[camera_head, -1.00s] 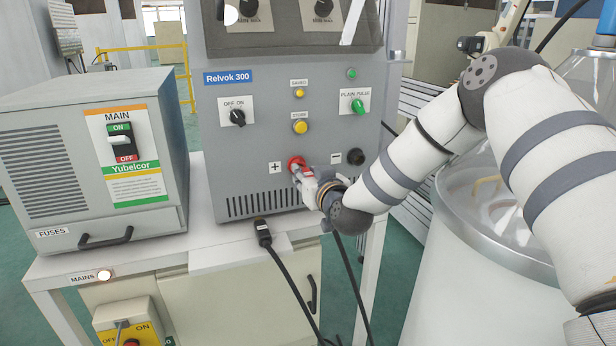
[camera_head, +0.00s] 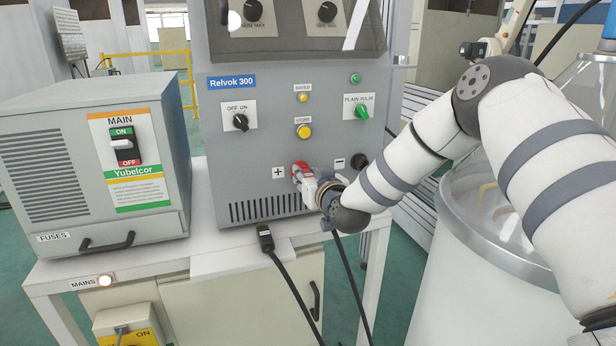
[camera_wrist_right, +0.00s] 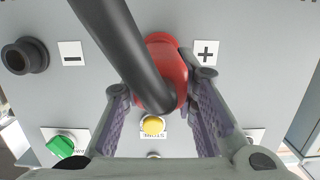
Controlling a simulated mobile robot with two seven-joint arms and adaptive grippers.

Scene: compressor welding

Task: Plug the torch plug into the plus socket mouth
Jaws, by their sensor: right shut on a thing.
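The plus socket mouth (camera_wrist_right: 160,40) is red and sits on the grey welder front beside the "+" label. It also shows in the head view (camera_head: 299,166). The fingers hide part of the contact, so I cannot tell how deep the plug sits. My left gripper is not in view.
The black minus socket (camera_head: 359,161) is right of the plus socket. Another black cable plug (camera_head: 265,238) lies on the bench edge (camera_head: 230,260). The Yubelcor box (camera_head: 85,160) stands left, and a large white drum (camera_head: 465,290) stands right.

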